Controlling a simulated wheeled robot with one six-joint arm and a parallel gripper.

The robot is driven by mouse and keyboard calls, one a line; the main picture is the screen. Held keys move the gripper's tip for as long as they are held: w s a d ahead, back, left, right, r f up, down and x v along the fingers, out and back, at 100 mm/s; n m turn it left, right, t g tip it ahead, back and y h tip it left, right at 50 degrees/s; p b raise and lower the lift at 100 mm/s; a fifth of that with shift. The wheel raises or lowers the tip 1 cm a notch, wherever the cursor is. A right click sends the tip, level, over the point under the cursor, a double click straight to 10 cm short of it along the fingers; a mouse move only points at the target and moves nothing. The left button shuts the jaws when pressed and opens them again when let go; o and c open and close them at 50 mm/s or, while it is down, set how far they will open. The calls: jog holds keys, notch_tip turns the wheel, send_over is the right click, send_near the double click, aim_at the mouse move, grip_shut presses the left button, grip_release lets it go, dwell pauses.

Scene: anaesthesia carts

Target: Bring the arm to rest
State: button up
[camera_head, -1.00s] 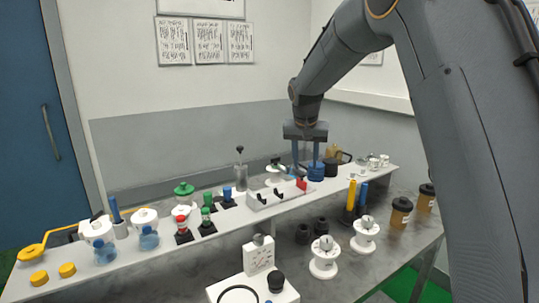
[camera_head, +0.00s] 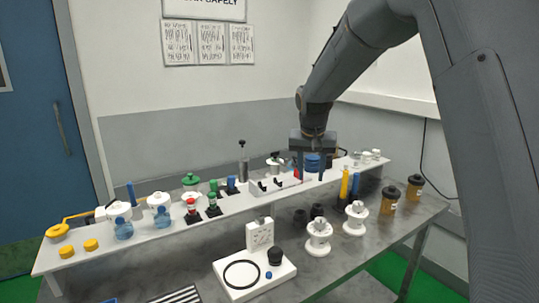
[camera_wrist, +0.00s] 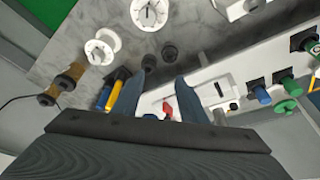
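My gripper (camera_head: 311,176) hangs fingers-down at the end of my arm, above the right part of the white raised shelf (camera_head: 165,243). In the wrist view its two blue-grey fingers (camera_wrist: 162,82) stand apart with nothing held between them. A red lever (camera_wrist: 168,108) on a white block shows beyond the gap between the fingers. I cannot tell from these views whether the fingers touch anything.
Yellow and blue sticks (camera_head: 344,184), white spools (camera_head: 318,238) and amber bottles (camera_head: 389,200) stand at the right. A white device (camera_head: 255,275) is in front. Bottles and valves line the shelf's left. Space above the shelf's left looks clear.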

jog(key=s+d+f+g, duration=0.1)
jog(key=s+f, duration=0.3)
jog(key=s, duration=0.7)
jog(key=s+d+f+n, duration=0.1)
jog(key=s+d+f, duration=0.2)
jog(key=s, duration=0.8)
jog(key=s+d+f+n+g, duration=0.1)
jog(key=s+f, duration=0.3)
jog(key=s, duration=0.8)
jog(key=shift+d+f+g+y, duration=0.3)
jog(key=shift+d+f+y, duration=0.1)
jog(key=shift+d, duration=0.35)
